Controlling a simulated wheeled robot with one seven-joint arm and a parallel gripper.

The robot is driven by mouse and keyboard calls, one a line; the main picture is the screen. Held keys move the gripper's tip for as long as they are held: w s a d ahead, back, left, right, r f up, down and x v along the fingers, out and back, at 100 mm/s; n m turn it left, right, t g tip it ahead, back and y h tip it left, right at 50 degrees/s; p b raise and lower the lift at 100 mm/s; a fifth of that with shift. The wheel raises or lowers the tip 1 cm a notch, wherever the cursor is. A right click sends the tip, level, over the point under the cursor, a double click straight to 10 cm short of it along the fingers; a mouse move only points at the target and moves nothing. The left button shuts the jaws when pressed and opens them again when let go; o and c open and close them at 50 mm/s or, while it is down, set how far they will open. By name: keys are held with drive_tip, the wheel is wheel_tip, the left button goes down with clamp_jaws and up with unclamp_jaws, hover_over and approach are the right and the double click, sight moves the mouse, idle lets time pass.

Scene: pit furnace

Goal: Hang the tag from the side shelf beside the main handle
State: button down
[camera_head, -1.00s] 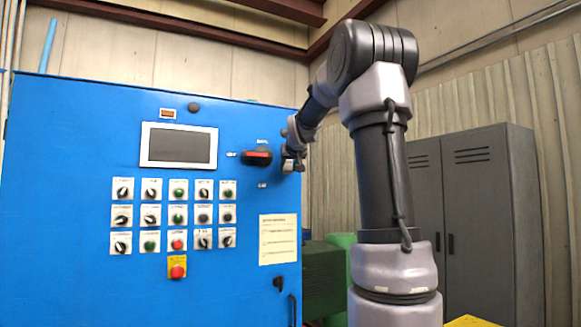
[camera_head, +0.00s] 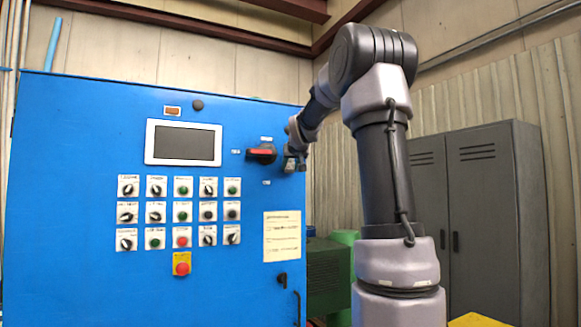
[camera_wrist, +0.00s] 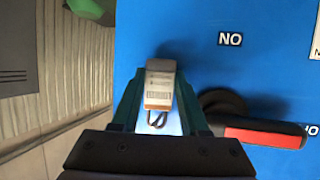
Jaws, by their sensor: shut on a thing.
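The main handle (camera_head: 262,153), black with a red grip, is on the upper right of the blue cabinet's front. In the wrist view the handle (camera_wrist: 262,134) lies just right of my gripper, its red grip pointing right. My gripper (camera_head: 296,160) is at the cabinet's right edge, beside the handle. The tag is in front of the blue panel. I cannot tell whether it touches the panel. The side shelf is not identifiable.
The blue cabinet (camera_head: 80,200) carries a screen (camera_head: 184,143), several knobs and buttons, a red emergency stop (camera_head: 182,263) and a paper notice (camera_head: 282,236). A grey locker (camera_head: 485,220) stands at right, behind my arm. A green box (camera_head: 326,275) stands beside the cabinet.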

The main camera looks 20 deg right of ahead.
drive_tip(key=shift+c, duration=1.7)
unclamp_jaws()
drive_tip(key=shift+s, duration=0.1)
drive_tip(key=v, duration=1.1)
drive_tip(key=s+a+f+g+y, duration=0.1)
drive_tip(key=s+a+f+g, duration=0.1)
drive_tip(key=s+a+f, duration=0.3)
drive_tip(key=s+a+f+m+g+y, duration=0.1)
drive_tip(key=s+a+f, duration=0.4)
drive_tip(key=s+f, duration=0.6)
drive_tip(key=s+a+f+g+y, duration=0.3)
drive_tip(key=s+a+f, duration=0.2)
drive_tip(key=s, duration=0.8)
wheel_tip(320, 180, down, 3)
drive_tip(key=shift+a+m, duration=0.3)
